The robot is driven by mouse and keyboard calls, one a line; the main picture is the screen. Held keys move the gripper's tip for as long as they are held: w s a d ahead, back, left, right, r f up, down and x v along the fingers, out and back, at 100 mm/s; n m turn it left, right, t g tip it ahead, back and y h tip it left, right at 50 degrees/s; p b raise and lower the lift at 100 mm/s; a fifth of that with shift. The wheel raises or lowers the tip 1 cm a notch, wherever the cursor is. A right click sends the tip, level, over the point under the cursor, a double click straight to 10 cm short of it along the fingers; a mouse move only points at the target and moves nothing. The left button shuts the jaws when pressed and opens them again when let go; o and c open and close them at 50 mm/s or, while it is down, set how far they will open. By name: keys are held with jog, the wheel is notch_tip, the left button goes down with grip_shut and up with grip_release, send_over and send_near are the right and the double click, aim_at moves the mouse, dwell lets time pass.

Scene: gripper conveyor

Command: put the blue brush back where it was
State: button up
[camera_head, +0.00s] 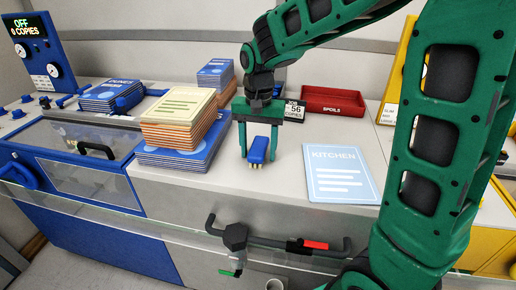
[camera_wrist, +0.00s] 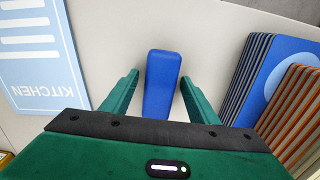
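The blue brush (camera_head: 258,149) is on the pale counter, bristles facing down, between the paper stacks and the KITCHEN sheet. My green gripper (camera_head: 258,151) points down over it, with one finger on each side. In the wrist view, the brush (camera_wrist: 162,82) lies lengthwise between the fingers of my gripper (camera_wrist: 159,82). The gap on the left is clear; the right fingertip is very close to the brush. The gripper is open around it. The bristles are hidden in the wrist view.
The KITCHEN sheet (camera_head: 340,174) lies right of the brush. Tall stacks of orange-edged booklets (camera_head: 178,118) and blue ones (camera_head: 184,154) stand to its left. Behind are a copies counter (camera_head: 294,110) and a red SPOILS tray (camera_head: 333,102). A handle bar (camera_head: 280,242) runs along the front.

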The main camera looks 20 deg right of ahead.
aim_at(258, 147)
notch_tip(258, 147, up, 12)
dwell(0.8)
jog(key=shift+r, duration=0.1)
